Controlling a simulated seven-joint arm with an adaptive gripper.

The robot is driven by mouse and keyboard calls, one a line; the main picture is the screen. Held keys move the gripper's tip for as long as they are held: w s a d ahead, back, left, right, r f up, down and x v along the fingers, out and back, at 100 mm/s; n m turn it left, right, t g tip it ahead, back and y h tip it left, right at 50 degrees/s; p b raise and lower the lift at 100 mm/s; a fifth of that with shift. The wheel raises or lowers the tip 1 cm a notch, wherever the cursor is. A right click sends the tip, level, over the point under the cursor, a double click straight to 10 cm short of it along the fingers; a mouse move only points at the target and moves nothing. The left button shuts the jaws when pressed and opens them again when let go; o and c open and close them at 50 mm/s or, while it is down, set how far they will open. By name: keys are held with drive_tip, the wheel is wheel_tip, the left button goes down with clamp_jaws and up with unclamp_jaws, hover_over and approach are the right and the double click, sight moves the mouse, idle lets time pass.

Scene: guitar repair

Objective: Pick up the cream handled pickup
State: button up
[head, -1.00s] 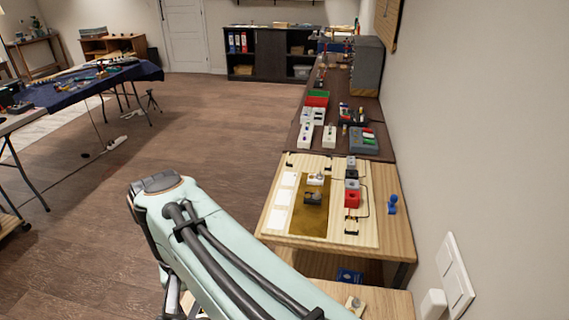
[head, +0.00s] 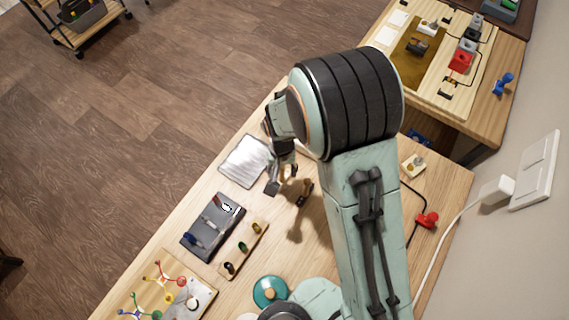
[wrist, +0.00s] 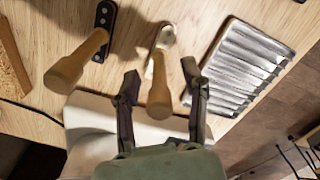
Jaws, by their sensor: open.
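In the wrist view, the cream pickup (wrist: 165,38) lies on the wooden bench with its tan handle (wrist: 159,92) rising toward the camera. My gripper (wrist: 160,78) is open, with one finger on each side of that handle and a gap on both sides. A black pickup (wrist: 103,22) with a similar tan handle (wrist: 78,62) stands to the left, outside the fingers. In the head view, my gripper (head: 281,178) is low over the bench beside the black pickup (head: 305,192). The cream pickup is mostly hidden there by my arm and gripper.
A ribbed silvery tray (wrist: 242,68) lies close right of my gripper in the wrist view. In the head view, a dark tray (head: 205,240), a wooden block with pegs (head: 243,250) and a teal round thing (head: 269,291) are nearby. A red clamp-like thing (head: 427,220) lies right.

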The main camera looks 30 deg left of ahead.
drive_tip(key=shift+f, duration=0.9)
clamp_jaws()
